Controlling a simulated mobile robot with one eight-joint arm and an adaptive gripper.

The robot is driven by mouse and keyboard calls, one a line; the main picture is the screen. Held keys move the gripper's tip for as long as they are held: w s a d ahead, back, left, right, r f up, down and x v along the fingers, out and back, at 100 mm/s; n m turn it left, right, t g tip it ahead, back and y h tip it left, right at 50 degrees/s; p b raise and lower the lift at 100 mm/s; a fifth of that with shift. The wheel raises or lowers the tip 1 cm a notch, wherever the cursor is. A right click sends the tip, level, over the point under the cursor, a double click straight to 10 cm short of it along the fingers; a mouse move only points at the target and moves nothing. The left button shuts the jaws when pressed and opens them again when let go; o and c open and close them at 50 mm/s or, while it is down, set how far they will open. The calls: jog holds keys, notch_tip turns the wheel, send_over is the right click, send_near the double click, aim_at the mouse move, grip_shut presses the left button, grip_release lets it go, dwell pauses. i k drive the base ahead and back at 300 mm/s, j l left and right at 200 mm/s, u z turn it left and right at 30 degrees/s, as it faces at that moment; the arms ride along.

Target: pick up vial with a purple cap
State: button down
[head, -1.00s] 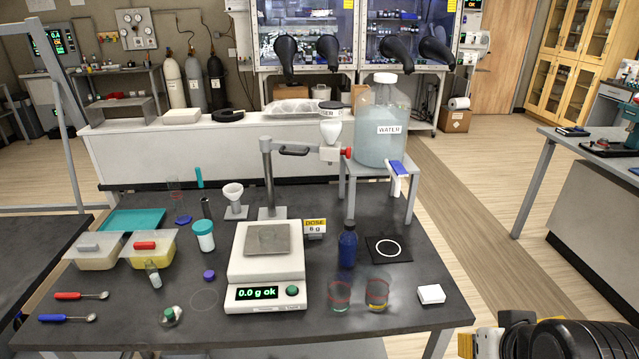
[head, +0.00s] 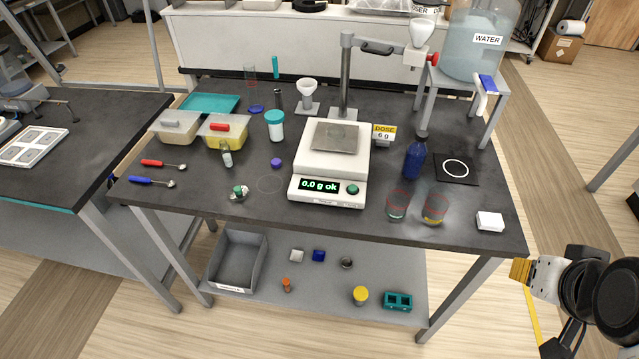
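A small round purple cap (head: 277,162) shows on the dark table, left of the scale; no glass body can be made out under it. A small clear vial (head: 227,156) stands in front of the yellow-filled tub, with pale contents; its top looks greyish, not purple. A small glass piece with a green top (head: 239,192) lies near the table's front edge. Part of my arm (head: 545,275) shows at the lower right, off the table and far from these. My gripper's fingers cannot be made out.
The scale (head: 330,180) reads 0.0 g ok. Around it stand a white jar with a teal lid (head: 275,126), a blue bottle (head: 415,158), two glass beakers (head: 434,208) and a raised water jug (head: 476,40). Two spoons (head: 160,182) lie left. A lower shelf (head: 330,290) holds a grey bin.

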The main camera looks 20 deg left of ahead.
aim_at(225, 149)
jog(key=u, duration=1.3)
jog(key=i+j+u, duration=0.35)
